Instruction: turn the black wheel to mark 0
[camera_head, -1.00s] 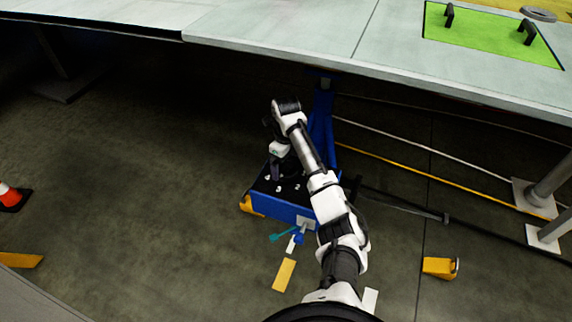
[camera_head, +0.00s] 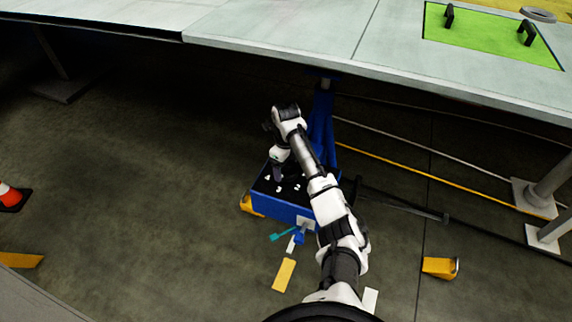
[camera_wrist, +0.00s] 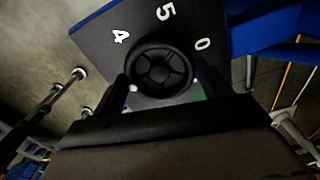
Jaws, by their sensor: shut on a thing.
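The black wheel (camera_wrist: 161,72), round and spoked, sits on the dark top of a blue box (camera_head: 288,209). In the wrist view white marks 4 (camera_wrist: 120,37), 5 (camera_wrist: 165,12) and 0 (camera_wrist: 202,44) stand around the wheel's far side. My gripper (camera_wrist: 163,82) has one finger on each side of the wheel and is shut on its rim. I cannot tell which mark the wheel points to. In the head view my gripper (camera_head: 278,173) hides the wheel; marks 4, 3 and 2 show.
A blue post (camera_head: 322,125) stands just behind the box, under the large pale panel (camera_head: 300,30). Yellow blocks (camera_head: 440,267) and small loose pieces lie on the floor. Floor left of the box is clear.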

